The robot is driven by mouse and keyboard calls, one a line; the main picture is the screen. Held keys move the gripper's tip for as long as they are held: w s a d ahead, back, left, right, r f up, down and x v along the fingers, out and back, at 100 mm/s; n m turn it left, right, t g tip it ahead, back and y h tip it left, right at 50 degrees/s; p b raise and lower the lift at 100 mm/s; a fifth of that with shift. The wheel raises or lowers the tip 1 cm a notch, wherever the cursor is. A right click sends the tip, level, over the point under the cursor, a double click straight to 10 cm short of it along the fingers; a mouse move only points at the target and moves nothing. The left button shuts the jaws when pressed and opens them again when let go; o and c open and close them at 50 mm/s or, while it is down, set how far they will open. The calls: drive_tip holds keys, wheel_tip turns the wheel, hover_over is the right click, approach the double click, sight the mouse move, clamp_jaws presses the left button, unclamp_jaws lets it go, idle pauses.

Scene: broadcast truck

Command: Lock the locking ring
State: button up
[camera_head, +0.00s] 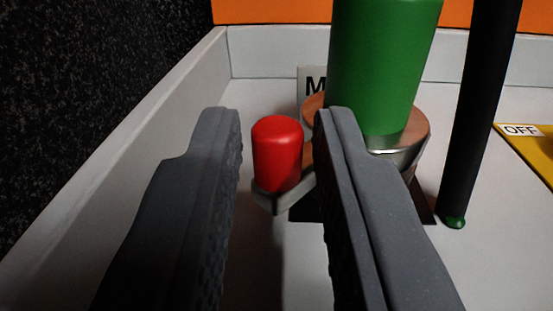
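The locking ring (411,154) is a metallic and copper-coloured collar around the foot of a green cylinder (385,70). A short arm (272,200) sticks out from it to the left and carries a red knob (277,152). My gripper (280,118) is open, with one grey finger on each side of the red knob in the picture. I see no contact with the knob; its exact depth between the fingers is hard to tell. The right finger hides part of the ring and of its arm.
A white tray (130,165) with raised walls surrounds the parts. A black upright rod (480,110) with a green foot stands to the right. A yellow plate with an OFF label (521,130) is at the right edge. A partly hidden label with an M (312,84) stands behind.

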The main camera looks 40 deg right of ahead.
drive_tip(key=p+v, duration=0.1)
drive_tip(key=v, duration=1)
drive_tip(key=shift+s+a, duration=0.15)
drive_tip(key=shift+a, duration=0.05)
drive_tip(key=b+x, duration=0.2)
drive_tip(key=x, duration=1.1)
drive_tip(key=shift+w+d, duration=0.25)
drive_tip(key=shift+d, duration=0.05)
drive_tip(key=shift+s+a, duration=0.1)
